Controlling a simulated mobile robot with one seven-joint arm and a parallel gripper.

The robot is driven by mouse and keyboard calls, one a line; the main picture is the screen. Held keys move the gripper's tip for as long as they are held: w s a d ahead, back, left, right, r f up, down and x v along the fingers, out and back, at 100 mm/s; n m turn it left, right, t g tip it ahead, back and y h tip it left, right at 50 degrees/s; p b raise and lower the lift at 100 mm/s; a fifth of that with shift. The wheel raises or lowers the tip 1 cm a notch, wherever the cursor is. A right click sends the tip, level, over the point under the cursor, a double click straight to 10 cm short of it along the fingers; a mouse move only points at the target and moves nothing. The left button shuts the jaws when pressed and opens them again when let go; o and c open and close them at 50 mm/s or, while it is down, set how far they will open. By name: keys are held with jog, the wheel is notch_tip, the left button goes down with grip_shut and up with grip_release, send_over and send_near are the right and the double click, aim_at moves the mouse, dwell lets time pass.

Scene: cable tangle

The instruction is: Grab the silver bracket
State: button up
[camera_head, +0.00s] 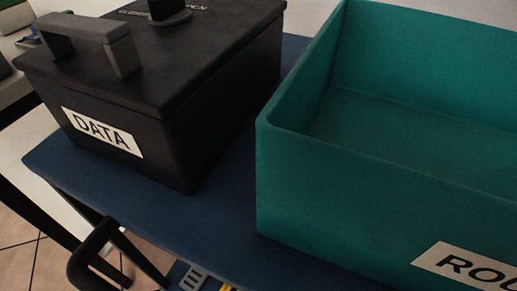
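I cannot pick out the silver bracket for certain. A small light-grey slotted piece (194,277) shows at the bottom edge, left of centre, below the front edge of the blue tabletop. It is cut off by the frame, and I cannot tell whether it is the bracket. My gripper is not in view, so its state and its place relative to this piece do not show.
A black lidded box labelled DATA (187,132), with a grey handle (88,37), stands on the blue tabletop (180,215). An empty-looking teal bin (330,185) stands to its right. A yellow bit and a dark curved bar (88,255) show below the table edge.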

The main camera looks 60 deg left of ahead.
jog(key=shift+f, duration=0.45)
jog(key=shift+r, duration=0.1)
